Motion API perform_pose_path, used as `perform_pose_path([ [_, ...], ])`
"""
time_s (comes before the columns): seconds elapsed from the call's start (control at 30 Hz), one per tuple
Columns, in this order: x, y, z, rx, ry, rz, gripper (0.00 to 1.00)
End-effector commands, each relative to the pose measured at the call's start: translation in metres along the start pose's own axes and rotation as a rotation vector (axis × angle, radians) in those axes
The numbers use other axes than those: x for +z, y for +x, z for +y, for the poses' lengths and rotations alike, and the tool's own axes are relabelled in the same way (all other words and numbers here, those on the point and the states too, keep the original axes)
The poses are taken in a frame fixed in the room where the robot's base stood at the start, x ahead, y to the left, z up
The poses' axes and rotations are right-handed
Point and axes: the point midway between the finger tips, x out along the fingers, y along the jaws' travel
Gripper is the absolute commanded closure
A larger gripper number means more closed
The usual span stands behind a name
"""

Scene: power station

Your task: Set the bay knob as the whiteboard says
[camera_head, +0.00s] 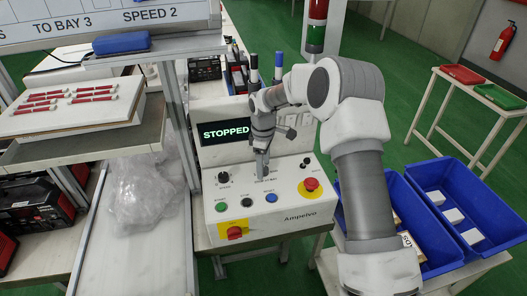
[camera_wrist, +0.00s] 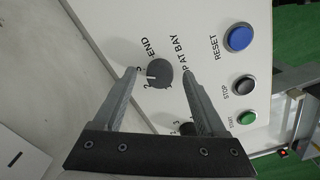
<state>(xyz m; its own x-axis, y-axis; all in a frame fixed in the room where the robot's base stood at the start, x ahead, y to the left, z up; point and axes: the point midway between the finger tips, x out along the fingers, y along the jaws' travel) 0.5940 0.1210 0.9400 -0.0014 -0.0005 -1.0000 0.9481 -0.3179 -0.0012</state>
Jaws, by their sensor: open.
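The whiteboard (camera_head: 100,22) at the top left reads "TO BAY 3" and "SPEED 2". The white control panel (camera_head: 280,212) has a display (camera_head: 225,132) reading "STOPPED". In the wrist view, the round dark bay knob (camera_wrist: 160,74) sits beside "P AT BAY", the label's start hidden by a finger. Its white mark points left, towards small numerals; "END" is printed above them. I cannot read the exact setting. My gripper (camera_wrist: 159,71) is open, one finger on each side of this knob, with visible gaps. In the head view my gripper (camera_head: 262,170) points down at the panel and hides the knob.
The reset button (camera_wrist: 239,38), stop button (camera_wrist: 244,84) and green button (camera_wrist: 247,118) are close by. A red emergency button (camera_head: 311,184) stands at the panel's right. Blue bins (camera_head: 425,225) are further right.

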Motion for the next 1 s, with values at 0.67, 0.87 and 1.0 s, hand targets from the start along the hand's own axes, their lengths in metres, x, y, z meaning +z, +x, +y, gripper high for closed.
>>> perform_pose_path([
  [0.67, 0.0, -0.145, 0.0, 0.003, 0.0, 0.002, 0.26],
  [0.87, 0.0, -0.166, 0.0, 0.002, 0.0, 0.002, 0.26],
  [1.0, 0.0, -0.171, 0.0, 0.001, 0.0, 0.001, 0.26],
])
